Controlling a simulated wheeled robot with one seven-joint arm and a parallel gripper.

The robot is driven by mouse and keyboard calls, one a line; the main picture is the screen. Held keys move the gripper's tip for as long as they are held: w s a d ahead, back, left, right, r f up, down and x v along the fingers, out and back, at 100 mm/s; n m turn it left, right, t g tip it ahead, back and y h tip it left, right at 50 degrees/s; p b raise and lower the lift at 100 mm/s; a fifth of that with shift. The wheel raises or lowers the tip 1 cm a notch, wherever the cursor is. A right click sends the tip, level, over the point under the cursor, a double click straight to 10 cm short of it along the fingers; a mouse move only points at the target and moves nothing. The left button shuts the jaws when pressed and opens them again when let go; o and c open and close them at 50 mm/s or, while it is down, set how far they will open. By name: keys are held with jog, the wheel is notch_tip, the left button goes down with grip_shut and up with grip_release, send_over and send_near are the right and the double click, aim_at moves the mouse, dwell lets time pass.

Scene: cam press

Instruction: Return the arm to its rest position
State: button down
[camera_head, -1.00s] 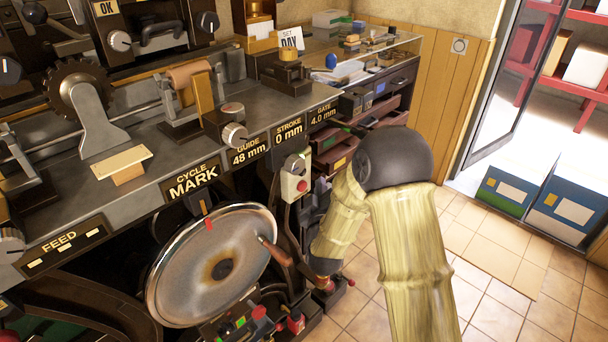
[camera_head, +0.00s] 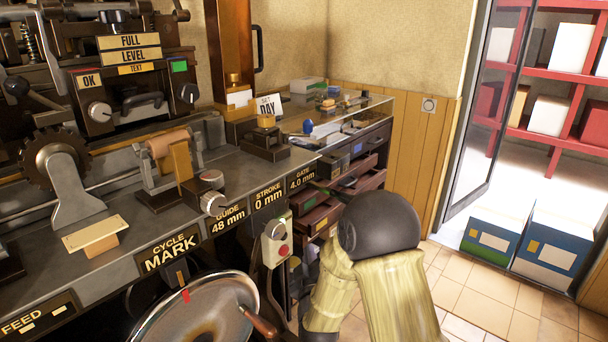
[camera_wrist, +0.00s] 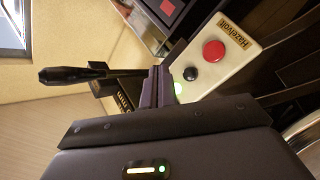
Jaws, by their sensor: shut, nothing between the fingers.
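My arm, in a pale yellow sleeve with a dark round elbow, stands bent at the lower right of the head view. Its lower end runs out of the bottom of that picture, so my gripper does not show there. In the wrist view my gripper (camera_wrist: 160,86) is shut and empty, its narrow dark fingers in front of a pale control box (camera_wrist: 212,62). That box has a red button, a black knob and a lit green lamp. I cannot tell whether the fingers touch it. The box also shows in the head view (camera_head: 276,243), left of my arm.
The press bench (camera_head: 110,200) fills the left, with a round metal disc (camera_head: 205,318) below its front edge. Partly open drawers (camera_head: 318,218) stand behind my elbow. Tiled floor (camera_head: 480,290) is clear at right, before blue-and-white boxes (camera_head: 545,248) and an open door.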

jog(key=s+d+f+m+g+h, duration=0.1)
jog(key=s+d+f+m+g, duration=0.1)
jog(key=s+d+m+g, duration=0.75)
jog(key=s+d+f+m+g+h, duration=0.15)
jog(key=s+d+g, duration=0.5)
jog(key=s, duration=0.85)
jog(key=w+p+v, duration=0.3)
jog(key=p+v, duration=1.1)
jog(key=w+r+p+v, duration=0.1)
jog(key=w+p+v, duration=0.2)
jog(key=p+v, duration=1.2)
jog(key=shift+s+d, duration=0.2)
jog(key=shift+d, duration=0.6)
